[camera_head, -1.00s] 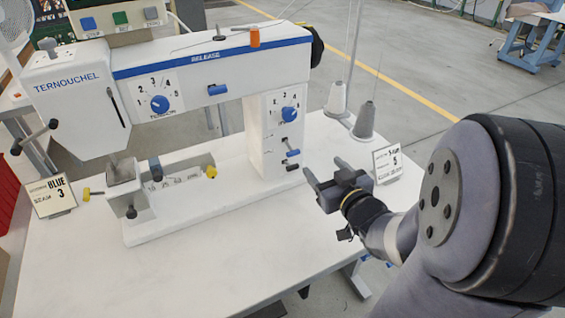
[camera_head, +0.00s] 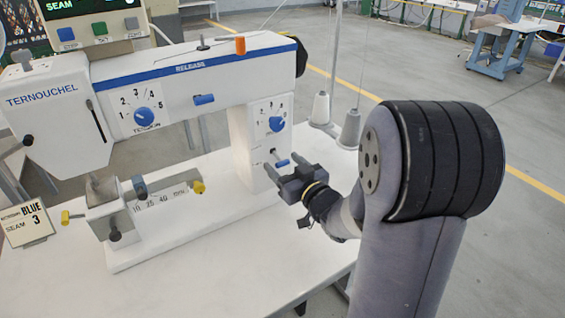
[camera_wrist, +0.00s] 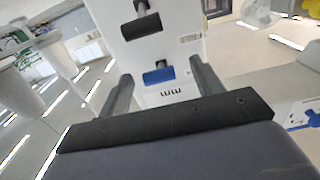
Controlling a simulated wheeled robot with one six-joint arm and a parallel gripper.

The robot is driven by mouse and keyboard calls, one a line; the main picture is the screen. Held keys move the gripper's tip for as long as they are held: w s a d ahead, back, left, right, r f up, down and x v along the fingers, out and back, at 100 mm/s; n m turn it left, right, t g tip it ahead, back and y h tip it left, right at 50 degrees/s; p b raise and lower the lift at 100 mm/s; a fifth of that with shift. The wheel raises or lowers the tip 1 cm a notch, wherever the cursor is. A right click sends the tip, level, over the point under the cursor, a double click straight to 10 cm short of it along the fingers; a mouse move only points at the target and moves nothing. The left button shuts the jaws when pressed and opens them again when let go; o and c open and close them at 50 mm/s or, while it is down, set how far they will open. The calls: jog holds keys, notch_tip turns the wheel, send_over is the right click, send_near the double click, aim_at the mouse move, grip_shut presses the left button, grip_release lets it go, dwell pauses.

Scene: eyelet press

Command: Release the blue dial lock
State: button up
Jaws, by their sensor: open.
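The white press column (camera_head: 246,142) carries a blue dial (camera_head: 277,124) with numbers around it. Below the dial are a small dark-handled lever (camera_head: 281,153) and a blue-handled lever (camera_head: 283,163). My gripper (camera_head: 281,170) is open and empty beside the lower column, close to the blue lever. In the wrist view, the blue handle (camera_wrist: 158,75) shows between my two open fingers (camera_wrist: 160,82), with the black handle (camera_wrist: 141,27) above it. I cannot tell whether the fingers reach around the blue handle. Another blue dial (camera_head: 145,117) is on the arm's left side.
A card reading BLUE, SEAM 3 (camera_head: 27,223) stands at the table's left. Thread cones (camera_head: 349,130) stand behind my gripper. A blue tab (camera_head: 204,99) and an orange knob (camera_head: 239,45) are on the press arm. The front of the white table (camera_head: 215,265) is clear.

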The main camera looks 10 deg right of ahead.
jog(key=shift+w+a, duration=0.2)
jog(key=shift+w, duration=0.4)
jog(key=c, duration=0.9)
